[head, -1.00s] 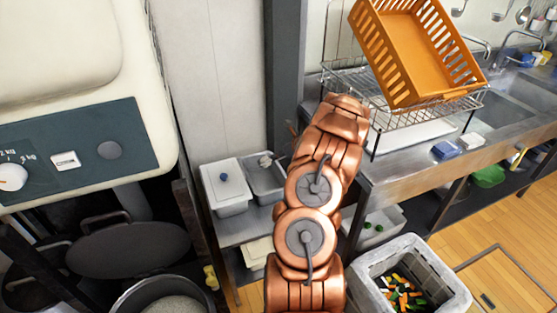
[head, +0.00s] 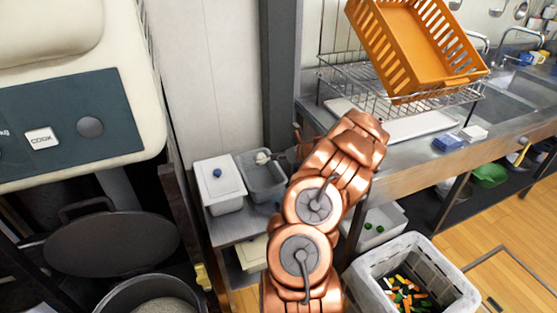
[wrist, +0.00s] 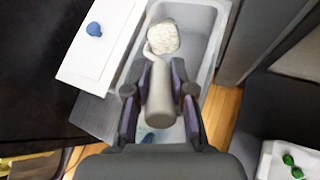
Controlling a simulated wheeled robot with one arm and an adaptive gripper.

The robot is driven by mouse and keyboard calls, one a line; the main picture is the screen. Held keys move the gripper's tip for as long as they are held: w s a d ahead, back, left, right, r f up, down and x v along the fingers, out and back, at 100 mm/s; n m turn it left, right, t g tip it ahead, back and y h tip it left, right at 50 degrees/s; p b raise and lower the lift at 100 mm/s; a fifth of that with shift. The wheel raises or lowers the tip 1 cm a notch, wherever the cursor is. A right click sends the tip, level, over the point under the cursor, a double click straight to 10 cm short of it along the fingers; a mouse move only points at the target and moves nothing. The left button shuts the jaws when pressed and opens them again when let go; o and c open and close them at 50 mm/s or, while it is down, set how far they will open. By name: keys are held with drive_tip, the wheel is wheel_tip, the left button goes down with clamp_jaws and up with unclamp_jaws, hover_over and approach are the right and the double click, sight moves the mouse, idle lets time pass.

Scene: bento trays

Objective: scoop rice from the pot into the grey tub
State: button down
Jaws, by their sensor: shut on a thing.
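My gripper (wrist: 160,78) is shut on the handle of a rice scoop (wrist: 160,100). The scoop's round head (wrist: 163,38) looks white and grainy, as if loaded with rice, and lies over the grey tub (wrist: 218,12) in the wrist view. Whether it touches the tub's floor I cannot tell. In the head view the grey tub (head: 280,183) stands on a low shelf, with the white scoop head (head: 262,158) at its far end. My gripper (head: 284,156) there is partly hidden by my arm. The pot (head: 125,292) with pale rice is at the bottom left, cut off by the edge.
A white lidded box (head: 218,184) with a blue knob stands left of the tub. A dark pot lid (head: 110,243) leans by the pot. A bin (head: 455,290) of scraps is on the floor. The counter carries a rack (head: 400,98) with an orange basket (head: 420,45).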

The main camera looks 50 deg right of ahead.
drive_tip(key=f+t+b, duration=0.1)
drive_tip(key=b, duration=0.2)
drive_tip(key=s+f+t+b, duration=0.1)
drive_tip(key=f+t+b, duration=0.1)
drive_tip(key=b, duration=0.2)
drive_tip(key=shift+s, duration=0.15)
idle(0.3)
idle(1.2)
wheel_tip(320, 180, up, 5)
drive_tip(key=p, duration=0.3)
drive_tip(key=shift+p, duration=0.35)
